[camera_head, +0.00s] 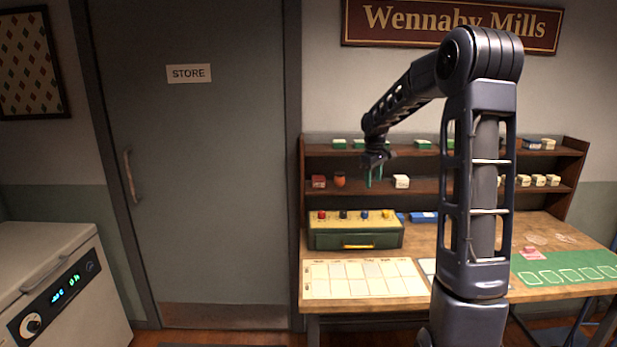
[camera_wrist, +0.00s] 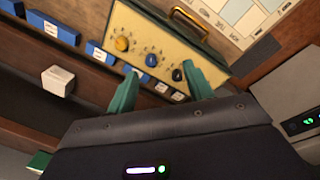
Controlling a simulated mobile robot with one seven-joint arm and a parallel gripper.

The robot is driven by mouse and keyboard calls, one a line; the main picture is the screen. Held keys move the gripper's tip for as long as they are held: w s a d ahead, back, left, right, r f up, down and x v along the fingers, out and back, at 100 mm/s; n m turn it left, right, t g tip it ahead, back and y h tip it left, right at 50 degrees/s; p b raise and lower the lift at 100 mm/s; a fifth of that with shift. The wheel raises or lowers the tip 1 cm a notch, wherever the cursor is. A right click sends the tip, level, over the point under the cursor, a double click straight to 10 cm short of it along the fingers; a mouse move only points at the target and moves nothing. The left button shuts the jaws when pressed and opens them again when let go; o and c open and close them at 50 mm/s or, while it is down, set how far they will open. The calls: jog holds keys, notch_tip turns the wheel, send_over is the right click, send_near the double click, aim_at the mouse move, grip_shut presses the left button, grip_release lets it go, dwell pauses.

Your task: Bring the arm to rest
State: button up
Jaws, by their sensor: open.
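My arm stands at the right of the head view, raised and bent, reaching left over the wooden table (camera_head: 470,305). My gripper (camera_head: 374,178) hangs in front of the shelf unit, above the green box with coloured knobs. Its two green fingers are apart with nothing between them. In the wrist view my gripper (camera_wrist: 160,92) is also open and empty, its fingertips pointing towards the knobbed face of the box.
The shelf unit (camera_head: 430,187) carries small boxes. The green knobbed box (camera_head: 355,235) stands on the table behind a gridded sheet (camera_head: 362,278). A green card mat (camera_head: 565,268) lies right. A white freezer (camera_head: 50,275) stands left, near the door (camera_head: 200,150).

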jog(key=s+r+m+t, duration=0.15)
jog(key=s+r, duration=0.45)
jog(key=s, duration=0.6)
jog(key=s+d+f+m+t, duration=0.1)
jog(key=s+m, duration=0.6)
jog(key=s, duration=2.1)
jog(key=shift+d+f+t+y, duration=0.3)
jog(key=shift+d+t+y, duration=0.15)
jog(key=shift+d, duration=0.25)
jog(key=shift+w, duration=0.1)
